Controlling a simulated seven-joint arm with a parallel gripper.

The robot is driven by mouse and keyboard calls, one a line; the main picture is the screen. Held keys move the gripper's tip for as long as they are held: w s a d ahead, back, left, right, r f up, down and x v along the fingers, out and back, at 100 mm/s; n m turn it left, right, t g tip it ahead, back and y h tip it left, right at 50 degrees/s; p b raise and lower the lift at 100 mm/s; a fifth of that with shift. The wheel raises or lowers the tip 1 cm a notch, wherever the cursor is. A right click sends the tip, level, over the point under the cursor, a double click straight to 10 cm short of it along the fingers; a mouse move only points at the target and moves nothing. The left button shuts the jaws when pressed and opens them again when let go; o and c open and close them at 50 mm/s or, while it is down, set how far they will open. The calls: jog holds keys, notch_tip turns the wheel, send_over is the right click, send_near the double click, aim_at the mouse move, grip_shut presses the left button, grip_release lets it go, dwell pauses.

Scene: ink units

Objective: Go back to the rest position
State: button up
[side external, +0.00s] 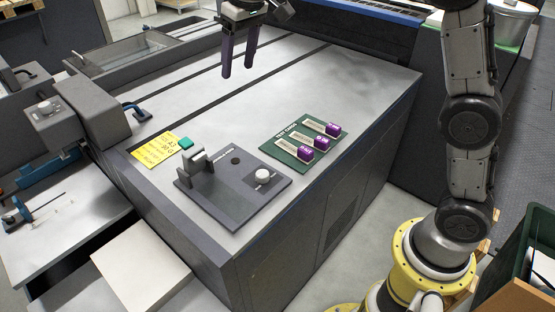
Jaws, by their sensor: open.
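My gripper (239,59) shows at the top of the side external view, with two dark purple fingers pointing down. The fingers stand apart with nothing between them. It hangs above the far part of the grey worktop (330,85), clear of everything on it. My arm rises at the right of the picture from a yellow base.
A green card (287,152) holds several purple-ended pieces (321,144). A yellow note (152,148) lies nearby. The worktop's far middle is clear.

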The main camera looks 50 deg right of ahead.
jog(key=s+d+r+t, duration=0.1)
jog(key=s+d+r, duration=0.15)
jog(key=s, duration=0.75)
jog(key=s+d+f+t, duration=0.1)
jog(key=s+f, duration=0.3)
jog(key=s, duration=0.6)
jog(key=s+d+f+t, duration=0.1)
jog(key=s+f, duration=0.4)
jog(key=s, duration=0.6)
jog(key=shift+s+d+f, duration=0.3)
jog(key=shift+d, duration=0.55)
